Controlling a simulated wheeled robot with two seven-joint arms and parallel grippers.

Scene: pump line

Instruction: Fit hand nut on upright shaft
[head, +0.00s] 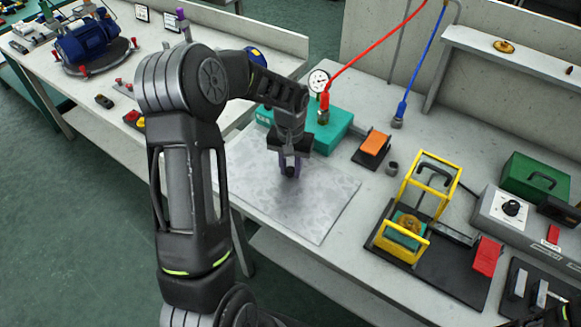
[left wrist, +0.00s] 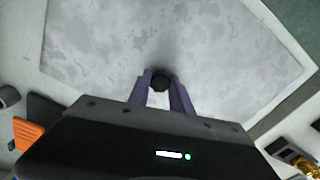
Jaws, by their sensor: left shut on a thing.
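My left gripper (head: 290,172) has purple fingers and is shut on a small dark round piece, likely the hand nut (head: 291,171). In the left wrist view the dark nut (left wrist: 161,83) sits between the two purple fingertips (left wrist: 161,88). The gripper points down above the grey mottled mat (head: 325,205); I cannot tell how high the nut is over it. I cannot make out the upright shaft for certain. A yellow frame fixture (head: 404,246) at the right holds a green block with a brass round part (head: 408,224).
A teal box (head: 335,128) with a gauge (head: 318,81) stands behind the gripper. An orange-topped block (head: 374,145) and a small grey cylinder (head: 392,168) lie to its right. A grey control box (head: 510,215) stands far right. The mat's right part is clear.

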